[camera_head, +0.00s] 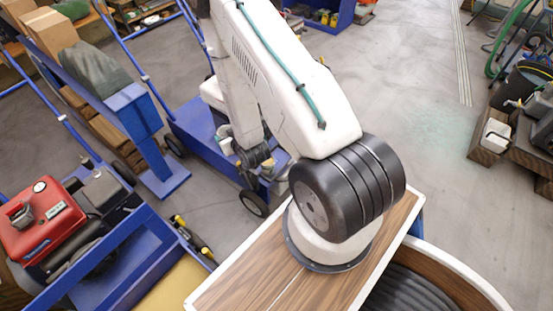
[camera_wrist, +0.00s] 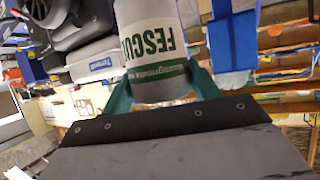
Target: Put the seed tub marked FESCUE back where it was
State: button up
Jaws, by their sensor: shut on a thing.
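The seed tub marked FESCUE (camera_wrist: 152,45) is white with green lettering, which reads upside down in the wrist view. My gripper (camera_wrist: 160,85) has green fingers on both sides of the tub and is shut on it. The tub's far end runs out of the top of the wrist view. In the head view my arm hangs over the blue frames at the centre, and I cannot clearly make out the tub there. The spot where the tub stood before cannot be told from these frames.
A red engine unit (camera_head: 42,222) sits in a blue frame at the left. Grey floor (camera_head: 430,110) is open at the right, before dark crates and buckets.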

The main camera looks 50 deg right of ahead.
jog(key=s+d+f, duration=0.2)
jog(key=d+f, duration=0.6)
jog(key=d, duration=0.4)
jog(key=s+d+f, duration=0.2)
jog(key=d+f, duration=0.6)
jog(key=d, duration=0.4)
jog(key=f, duration=0.4)
jog(key=d+f+n+y, duration=0.1)
jog(key=f, duration=0.3)
jog(key=d+f+y, duration=0.1)
jog(key=f, duration=0.3)
jog(key=shift+w+n, duration=0.35)
jog(key=shift+n, duration=0.05)
jog(key=shift+f, duration=0.2)
jog(key=o, duration=1)
jog(key=shift+o, duration=0.3)
jog(key=shift+r, duration=0.1)
